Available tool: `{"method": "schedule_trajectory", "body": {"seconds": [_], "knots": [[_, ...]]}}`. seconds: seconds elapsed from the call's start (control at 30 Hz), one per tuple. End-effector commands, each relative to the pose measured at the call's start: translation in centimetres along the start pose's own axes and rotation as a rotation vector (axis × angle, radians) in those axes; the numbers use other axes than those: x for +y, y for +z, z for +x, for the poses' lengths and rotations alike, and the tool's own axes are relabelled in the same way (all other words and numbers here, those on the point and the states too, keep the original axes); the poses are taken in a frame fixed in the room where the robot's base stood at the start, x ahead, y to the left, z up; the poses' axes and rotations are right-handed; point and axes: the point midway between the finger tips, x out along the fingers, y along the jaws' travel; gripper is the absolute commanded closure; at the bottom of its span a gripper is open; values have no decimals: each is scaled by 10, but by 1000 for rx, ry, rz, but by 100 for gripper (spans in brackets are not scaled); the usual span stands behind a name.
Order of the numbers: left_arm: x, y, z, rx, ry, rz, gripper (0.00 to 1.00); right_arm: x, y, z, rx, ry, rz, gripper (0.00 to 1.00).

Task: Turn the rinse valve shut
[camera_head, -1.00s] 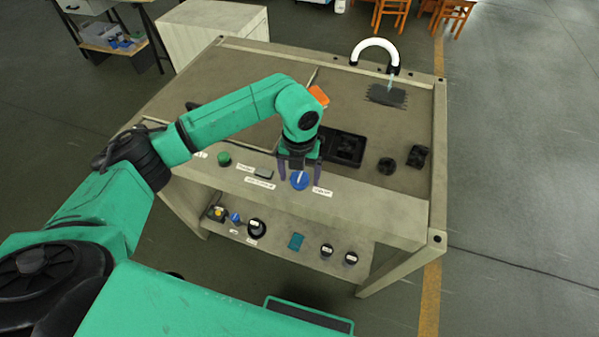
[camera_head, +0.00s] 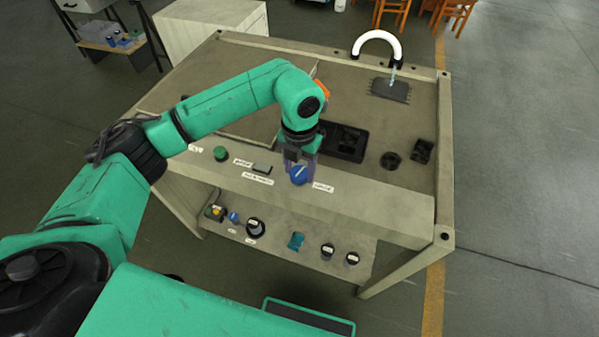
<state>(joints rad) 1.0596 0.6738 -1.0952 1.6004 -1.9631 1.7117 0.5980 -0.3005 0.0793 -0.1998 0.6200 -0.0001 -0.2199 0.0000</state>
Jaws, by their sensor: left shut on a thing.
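The rinse valve is a blue round knob (camera_head: 299,176) with a pale line across its top, on the front strip of the bench between white labels. My left gripper (camera_head: 300,166) points down at it, with its purple-grey fingers shut on the knob's sides. The fingers and wrist hide the knob's far side. A white curved spout (camera_head: 377,43) at the back right has a pale blue stream of water below it, falling towards a dark grey toothed plate (camera_head: 390,90). My right gripper is not in view.
A green button (camera_head: 221,154) and a small grey switch (camera_head: 262,168) sit left of the knob. A black tray (camera_head: 345,143) lies behind my wrist. Black holders (camera_head: 423,151) stand to the right. A lower shelf (camera_head: 275,238) carries several small items. The bench's right top is mostly clear.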

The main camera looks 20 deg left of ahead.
Motion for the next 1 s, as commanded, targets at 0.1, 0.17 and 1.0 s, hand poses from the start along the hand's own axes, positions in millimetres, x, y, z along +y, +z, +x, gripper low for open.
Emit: {"method": "schedule_trajectory", "body": {"seconds": [0.1, 0.17, 1.0], "knots": [[0, 1, 4, -6, 0, 107, 96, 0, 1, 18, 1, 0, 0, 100], [0, 1, 4, -6, 0, 165, 96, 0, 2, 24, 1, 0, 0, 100], [0, 1, 1, -6, 1, 956, 96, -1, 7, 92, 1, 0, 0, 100]]}}
